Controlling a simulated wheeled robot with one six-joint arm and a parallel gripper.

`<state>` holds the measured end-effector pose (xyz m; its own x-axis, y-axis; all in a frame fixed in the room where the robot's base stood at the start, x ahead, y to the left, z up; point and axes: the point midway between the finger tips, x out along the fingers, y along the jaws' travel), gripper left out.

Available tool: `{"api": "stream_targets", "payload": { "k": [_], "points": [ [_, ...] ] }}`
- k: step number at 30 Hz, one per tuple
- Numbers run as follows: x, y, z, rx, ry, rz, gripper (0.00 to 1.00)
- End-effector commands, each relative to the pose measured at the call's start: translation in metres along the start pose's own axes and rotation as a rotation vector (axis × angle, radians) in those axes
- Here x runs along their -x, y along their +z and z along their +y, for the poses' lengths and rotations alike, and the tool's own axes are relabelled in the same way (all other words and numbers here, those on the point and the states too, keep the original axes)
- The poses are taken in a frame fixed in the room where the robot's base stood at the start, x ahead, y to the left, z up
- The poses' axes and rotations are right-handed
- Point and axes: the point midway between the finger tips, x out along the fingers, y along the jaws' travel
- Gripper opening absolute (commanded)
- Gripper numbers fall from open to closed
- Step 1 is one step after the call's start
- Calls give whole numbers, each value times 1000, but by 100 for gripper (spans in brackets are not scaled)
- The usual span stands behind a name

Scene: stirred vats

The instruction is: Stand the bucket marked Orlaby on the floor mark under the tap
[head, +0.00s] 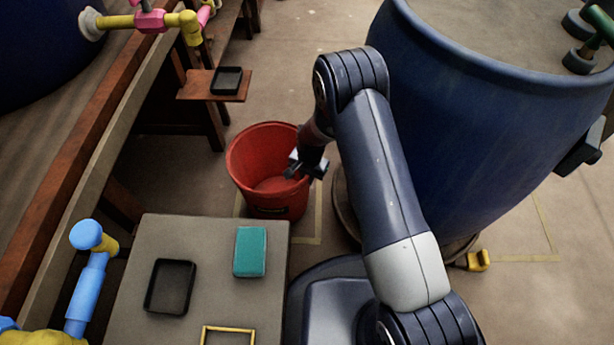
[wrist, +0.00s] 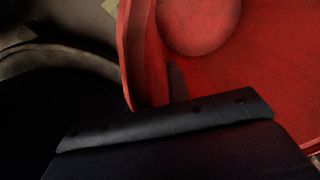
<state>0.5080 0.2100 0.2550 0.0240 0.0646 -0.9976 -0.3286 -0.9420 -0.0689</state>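A red bucket (head: 240,165) stands upright on the floor, empty inside as far as I see. A small dark label (head: 268,211) on its near side is too small to read. My gripper (head: 306,168) is at the bucket's right rim. In the wrist view the red wall and rim (wrist: 137,50) are close by, and one dark finger (wrist: 177,82) shows against the red. Whether the fingers press on the rim is hidden. Pale tape outlines (head: 318,215) lie on the floor around the bucket. A pink and yellow tap (head: 150,20) is at upper left.
A large blue vat (head: 450,140) stands right of my arm; a yellow fitting (head: 478,260) and another tape outline (head: 548,258) lie near its foot. A grey table (head: 200,240) with a teal sponge (head: 250,252) and black tray (head: 170,262) is in front. A blue-handled fitting (head: 87,275) is left.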

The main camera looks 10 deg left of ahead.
Motion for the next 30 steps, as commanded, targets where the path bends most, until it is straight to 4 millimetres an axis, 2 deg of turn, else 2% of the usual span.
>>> {"api": "stream_targets", "payload": {
  "k": [3, 13, 17, 24, 30],
  "points": [
    [0, 0, 0, 0, 0, 0, 26],
    [7, 0, 0, 0, 0, 0, 26],
    [30, -1, -1, 0, -2, 2, 26],
    [84, -1, -1, 0, -1, 1, 26],
    [114, -1, -1, 0, -1, 0, 26]
  ]
}}
